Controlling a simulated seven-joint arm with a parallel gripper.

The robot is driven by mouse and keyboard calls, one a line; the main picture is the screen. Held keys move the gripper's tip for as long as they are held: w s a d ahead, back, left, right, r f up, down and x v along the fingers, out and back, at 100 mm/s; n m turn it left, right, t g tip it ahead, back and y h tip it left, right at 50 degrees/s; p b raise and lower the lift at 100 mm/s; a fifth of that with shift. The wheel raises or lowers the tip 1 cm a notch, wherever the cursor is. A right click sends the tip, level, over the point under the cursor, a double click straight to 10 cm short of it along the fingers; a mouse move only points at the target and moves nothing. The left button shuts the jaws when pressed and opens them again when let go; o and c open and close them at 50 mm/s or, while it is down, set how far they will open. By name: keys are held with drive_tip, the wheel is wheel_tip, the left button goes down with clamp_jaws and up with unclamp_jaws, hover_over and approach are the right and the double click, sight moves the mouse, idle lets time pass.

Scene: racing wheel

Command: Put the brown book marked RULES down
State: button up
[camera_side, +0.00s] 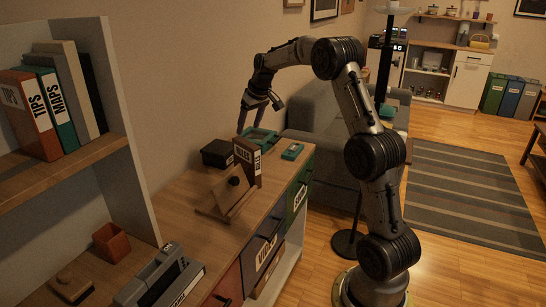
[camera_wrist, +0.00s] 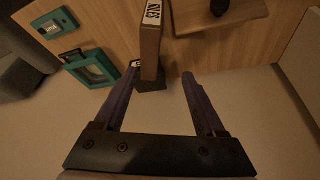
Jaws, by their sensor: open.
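The brown book marked RULES (camera_side: 247,162) stands upright on the wooden cabinet top (camera_side: 190,187), just behind a wooden board with a black knob. In the wrist view the book (camera_wrist: 150,45) shows its white label near the top edge. My gripper (camera_side: 251,128) is open and empty, above the far end of the cabinet and apart from the book. In the wrist view my gripper's two purple fingers (camera_wrist: 160,73) are spread, with the book beyond their tips. The book's lower part is partly hidden in the side view.
The wooden board with the black knob (camera_side: 228,196) stands close in front of the book. A dark box (camera_side: 217,153), a teal frame (camera_side: 260,138) and a small teal item (camera_side: 292,151) are nearby. A shelf with upright books (camera_side: 28,112) is at left.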

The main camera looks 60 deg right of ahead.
drive_tip(key=s+a+r+n, duration=0.1)
drive_tip(key=s+a+r, duration=0.25)
drive_tip(key=a, duration=0.35)
drive_tip(key=s+a+r, duration=0.2)
drive_tip(key=a+r, duration=0.2)
drive_tip(key=a, duration=0.3)
drive_tip(key=s+a+n+t+y, duration=0.1)
drive_tip(key=s+a+n, duration=0.1)
drive_tip(key=s+a, duration=1.3)
drive_tip(key=shift+s+a+n, duration=0.15)
drive_tip(key=shift+s+n, duration=0.15)
drive_tip(key=shift+s, duration=0.8)
drive_tip(key=shift+n+y, duration=0.4)
drive_tip(key=s+a+f, duration=0.1)
drive_tip(key=s, duration=0.1)
drive_tip(key=s+a+f, duration=0.1)
drive_tip(key=s+f, duration=0.1)
drive_tip(key=s, duration=0.1)
drive_tip(key=s+f, duration=0.1)
drive_tip(key=s, duration=0.2)
drive_tip(key=shift+a+f, duration=0.15)
drive_tip(key=shift+a, duration=0.25)
drive_tip(key=shift+c, duration=1.2)
